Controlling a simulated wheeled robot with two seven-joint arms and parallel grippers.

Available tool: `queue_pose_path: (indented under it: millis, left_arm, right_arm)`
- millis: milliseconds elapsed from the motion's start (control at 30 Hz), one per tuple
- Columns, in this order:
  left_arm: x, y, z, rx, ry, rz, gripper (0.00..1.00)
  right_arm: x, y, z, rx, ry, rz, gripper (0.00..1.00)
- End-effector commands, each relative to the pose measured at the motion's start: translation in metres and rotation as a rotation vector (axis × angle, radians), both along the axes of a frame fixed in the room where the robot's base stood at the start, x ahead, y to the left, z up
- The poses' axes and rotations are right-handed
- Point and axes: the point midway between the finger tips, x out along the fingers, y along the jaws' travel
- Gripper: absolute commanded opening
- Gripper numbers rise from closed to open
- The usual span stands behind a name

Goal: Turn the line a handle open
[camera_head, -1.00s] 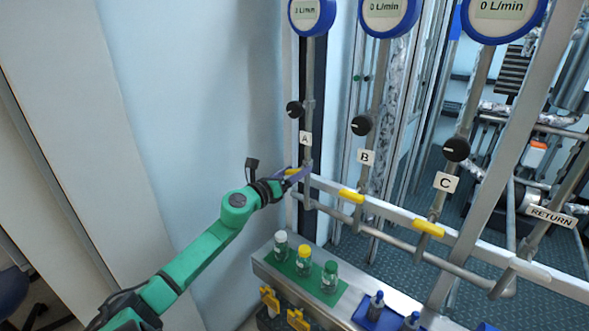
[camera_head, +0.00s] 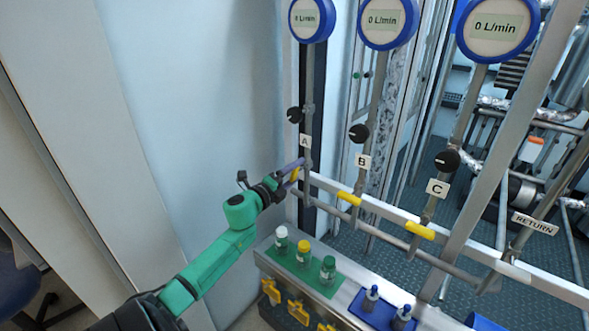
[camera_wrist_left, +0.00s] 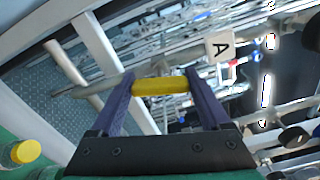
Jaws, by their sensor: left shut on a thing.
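The line A handle (camera_head: 295,175) is a small yellow bar on the leftmost pipe, below the label A (camera_head: 305,141). My left gripper (camera_head: 293,169) reaches it from the left and partly hides it. In the left wrist view the yellow handle (camera_wrist_left: 160,86) lies between the two purple fingers of my left gripper (camera_wrist_left: 158,88), which are shut on its ends. In the head view the handle looks steeply tilted, close to the pipe's direction. The line A gauge (camera_head: 311,18) reads 0 L/min. My right gripper is not in view.
Yellow handles for B (camera_head: 349,198) and C (camera_head: 420,231) lie across their pipes to the right. Black knobs sit above them. Below is a shelf with capped bottles on a green mat (camera_head: 317,286) and a blue tray (camera_head: 372,312). A pale wall stands left.

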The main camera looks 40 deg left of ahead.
Motion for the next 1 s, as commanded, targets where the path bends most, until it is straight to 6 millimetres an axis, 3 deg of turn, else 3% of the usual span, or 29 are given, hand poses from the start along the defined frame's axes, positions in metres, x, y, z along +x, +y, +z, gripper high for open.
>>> queue_pose_path:
  millis: [400, 1000]
  left_arm:
    - [0.0, 0.001, 0.001, -0.241, -0.005, 0.001, 0.24]
    - [0.0, 0.001, -0.001, -0.288, -0.007, 0.001, 0.24]
  right_arm:
    - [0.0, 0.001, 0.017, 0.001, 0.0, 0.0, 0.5]
    - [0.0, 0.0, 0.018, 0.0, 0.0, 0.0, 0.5]
